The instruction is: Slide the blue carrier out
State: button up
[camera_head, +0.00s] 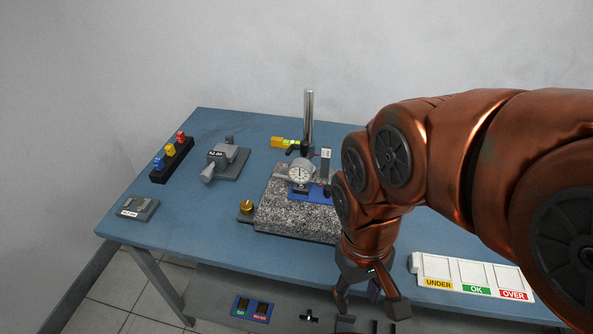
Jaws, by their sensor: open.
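The blue carrier (317,198) is a flat blue piece on the speckled granite plate (285,218). It lies below the round white dial gauge (300,174), and a dark knob or part stands at its right end. My arm hides some of the area to its right. My gripper (370,306) points down in front of the granite plate, near the table's front edge. It is open and apart from the carrier. Nothing shows between its fingers.
A chrome post (308,115) rises behind the gauge. A brass knob (246,207) sits left of the granite. A grey instrument (224,160), a rack of coloured blocks (172,161) and a grey block (138,208) stand left. A white tray (470,273) marked UNDER, OK, OVER lies right.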

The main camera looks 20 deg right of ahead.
aim_at(318, 194)
jog(key=z, duration=0.55)
jog(key=k, duration=1.3)
jog(key=u, duration=0.15)
jog(key=i, duration=0.85)
jog(key=u, duration=0.75)
